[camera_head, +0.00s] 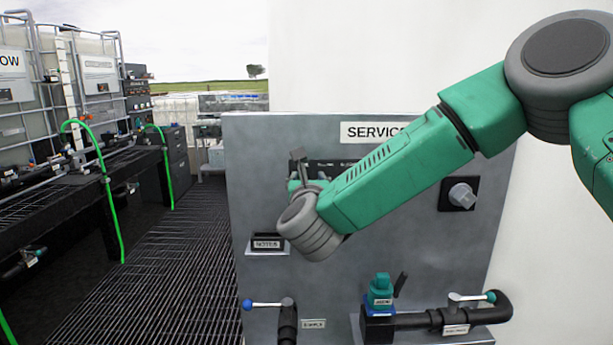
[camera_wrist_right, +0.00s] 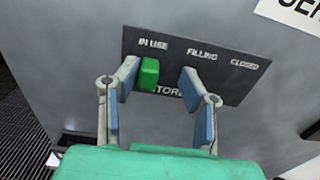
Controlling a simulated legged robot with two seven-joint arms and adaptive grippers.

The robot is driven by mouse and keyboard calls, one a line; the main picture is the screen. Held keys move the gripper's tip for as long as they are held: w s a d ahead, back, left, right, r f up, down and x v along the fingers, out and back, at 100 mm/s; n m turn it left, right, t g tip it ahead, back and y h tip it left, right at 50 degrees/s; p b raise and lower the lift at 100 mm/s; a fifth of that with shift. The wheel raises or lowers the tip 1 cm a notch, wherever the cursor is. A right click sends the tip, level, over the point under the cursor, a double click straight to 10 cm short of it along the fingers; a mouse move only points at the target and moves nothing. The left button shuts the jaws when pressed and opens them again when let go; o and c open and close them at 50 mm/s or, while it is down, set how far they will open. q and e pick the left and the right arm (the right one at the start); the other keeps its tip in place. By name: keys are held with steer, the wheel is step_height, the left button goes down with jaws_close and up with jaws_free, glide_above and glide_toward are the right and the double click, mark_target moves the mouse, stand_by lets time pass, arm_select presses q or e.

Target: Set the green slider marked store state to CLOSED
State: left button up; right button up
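In the right wrist view the green slider (camera_wrist_right: 149,74) sits on a dark panel (camera_wrist_right: 232,82) below the IN USE label, at the left end of the row. FILLING is in the middle and CLOSED at the right end. My right gripper (camera_wrist_right: 158,82) is open, with a finger on each side of the slider. The left finger is close beside the slider; I cannot tell whether it touches. The right finger is apart from it, near FILLING. The STORE label is partly hidden. In the head view my right gripper (camera_head: 312,172) is at the panel, mostly covering the slider area. My left gripper is not in view.
The grey service board (camera_head: 370,270) carries a round grey knob (camera_head: 462,194) to the right. Below are a blue-handled valve (camera_head: 266,304), a teal-topped fitting (camera_head: 380,290) and a teal-tipped valve lever (camera_head: 472,297). A grated walkway (camera_head: 165,275) lies open to the left.

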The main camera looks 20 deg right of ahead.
steer(key=shift+w, duration=0.15)
steer(key=shift+a+r, duration=0.1)
steer(key=shift+a, duration=0.65)
steer(key=shift+c, duration=0.4)
steer(key=shift+a+r, duration=0.1)
steer(key=shift+a, duration=0.1)
jaws_close()
arm_select(q)
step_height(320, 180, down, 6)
steer(key=b, duration=0.6)
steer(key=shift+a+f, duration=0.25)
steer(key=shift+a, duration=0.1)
arm_select(e)
steer(key=s+d, duration=0.3)
steer(key=d, duration=0.8)
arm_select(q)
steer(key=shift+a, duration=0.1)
arm_select(e)
steer(key=shift+a, duration=0.15)
steer(key=shift+o, duration=0.4)
jaws_free()
steer(key=shift+d, duration=0.2)
